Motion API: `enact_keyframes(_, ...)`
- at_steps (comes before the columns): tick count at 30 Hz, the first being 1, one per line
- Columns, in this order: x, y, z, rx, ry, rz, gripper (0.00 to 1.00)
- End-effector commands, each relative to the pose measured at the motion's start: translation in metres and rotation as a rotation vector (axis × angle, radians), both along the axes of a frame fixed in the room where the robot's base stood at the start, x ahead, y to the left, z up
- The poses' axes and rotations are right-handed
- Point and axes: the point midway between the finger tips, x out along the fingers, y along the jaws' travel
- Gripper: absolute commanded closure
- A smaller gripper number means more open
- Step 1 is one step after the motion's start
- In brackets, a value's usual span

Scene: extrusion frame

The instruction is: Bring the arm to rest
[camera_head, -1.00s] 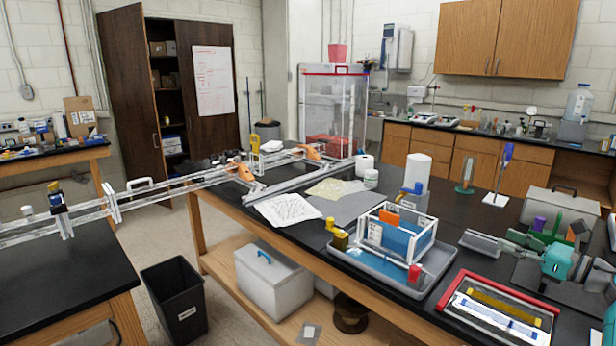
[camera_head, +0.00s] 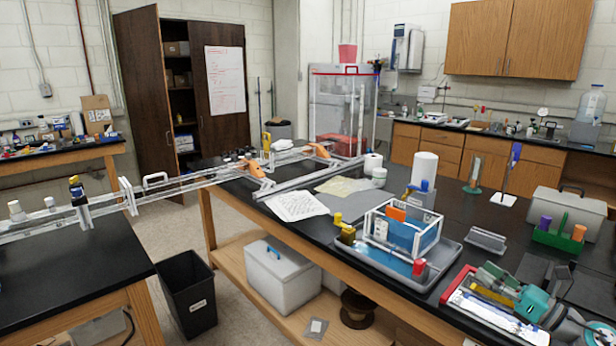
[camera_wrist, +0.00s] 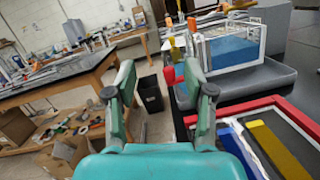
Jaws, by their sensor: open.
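My gripper (camera_head: 486,281), with a teal body and green-grey fingers, is at the lower right in the head view, over the red-edged tray (camera_head: 459,281) at the front of the black bench. In the wrist view my gripper (camera_wrist: 160,78) has its two fingers spread apart with nothing between them. The floor and a black bin show beyond the gap. The red-edged tray (camera_wrist: 237,108) lies to the right of the fingers in that view. Whether the gripper touches the tray cannot be told.
A grey tray (camera_head: 437,287) with a clear-framed box (camera_head: 433,238) stands left of my gripper. A green caddy (camera_head: 556,240) and grey case (camera_head: 541,209) stand behind it. A rail frame (camera_head: 195,181) bridges the two benches. A black bin (camera_head: 190,293) stands on the floor.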

Motion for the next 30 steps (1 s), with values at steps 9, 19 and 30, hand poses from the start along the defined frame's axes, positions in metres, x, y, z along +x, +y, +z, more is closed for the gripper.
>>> enact_keyframes(9,-0.045,0.097,-0.062,0.399,0.028,0.084,0.47)
enact_keyframes(19,-0.118,0.175,-0.108,0.843,0.111,0.157,0.47)
enact_keyframes(30,-0.215,0.233,-0.147,1.344,0.265,0.2,0.47)
